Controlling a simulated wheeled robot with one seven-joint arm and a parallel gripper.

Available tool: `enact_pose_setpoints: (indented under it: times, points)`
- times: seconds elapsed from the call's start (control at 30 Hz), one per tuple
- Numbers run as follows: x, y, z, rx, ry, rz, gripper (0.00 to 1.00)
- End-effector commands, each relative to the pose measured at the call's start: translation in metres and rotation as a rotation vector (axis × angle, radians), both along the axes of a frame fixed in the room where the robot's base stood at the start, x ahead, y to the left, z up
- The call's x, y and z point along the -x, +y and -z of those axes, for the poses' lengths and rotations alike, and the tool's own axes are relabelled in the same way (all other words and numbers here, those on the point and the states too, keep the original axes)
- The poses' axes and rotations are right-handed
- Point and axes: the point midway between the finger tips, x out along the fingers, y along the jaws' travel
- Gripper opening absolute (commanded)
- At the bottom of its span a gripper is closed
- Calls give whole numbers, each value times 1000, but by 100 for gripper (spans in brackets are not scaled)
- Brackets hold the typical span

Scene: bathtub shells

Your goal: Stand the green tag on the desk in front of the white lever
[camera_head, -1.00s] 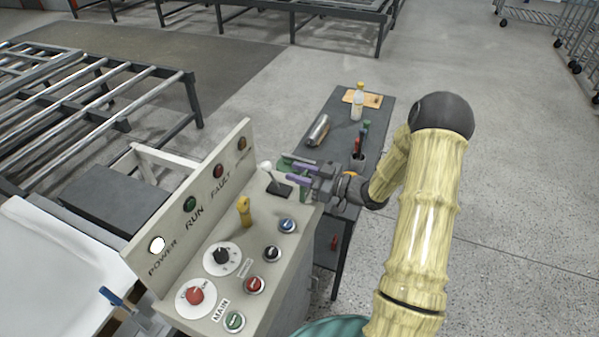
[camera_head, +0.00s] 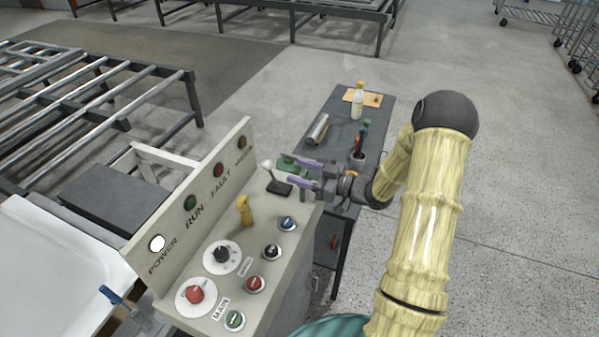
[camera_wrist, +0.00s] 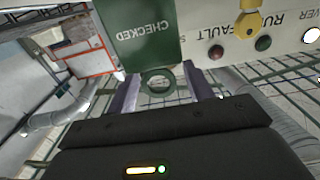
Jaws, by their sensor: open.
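The green tag (camera_wrist: 138,32), printed "CHECKED" and upside down in the wrist view, stands just past my fingertips, with its green ring between them. In the head view the tag (camera_head: 287,162) shows only partly beside my purple fingers. My gripper (camera_head: 291,171) is open around the ring end, with a finger on each side; it also shows in the wrist view (camera_wrist: 162,80). The white lever (camera_head: 266,165) has a pale knob and rises from a black base (camera_head: 279,187) at the far end of the sloped desk (camera_head: 262,222), close to the tag. The tag's lower edge is hidden.
A yellow key-like handle (camera_head: 244,210) and several buttons and dials sit on the desk nearer me. The upright lamp panel (camera_head: 175,222) borders it. A dark side table (camera_head: 343,129) beyond carries a bottle (camera_head: 357,105), a metal cylinder (camera_head: 318,128) and a cup of tools.

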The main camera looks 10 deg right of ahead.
Motion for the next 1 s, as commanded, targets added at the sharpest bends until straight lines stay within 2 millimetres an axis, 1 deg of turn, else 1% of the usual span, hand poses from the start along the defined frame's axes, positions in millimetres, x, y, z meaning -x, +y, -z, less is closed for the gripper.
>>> enact_pose_setpoints:
  times: [0.03,0.17,0.4,0.5,0.6,0.7,1.0]
  points:
    - [4,-7,2,2,0,3,52]
    - [18,-26,3,0,1,4,52]
    - [47,-65,3,0,0,4,52]
    - [56,-78,2,1,1,3,52]
    - [62,-86,2,0,0,1,52]
    - [66,-89,1,-1,1,-1,52]
    - [66,-90,1,-1,1,-1,52]
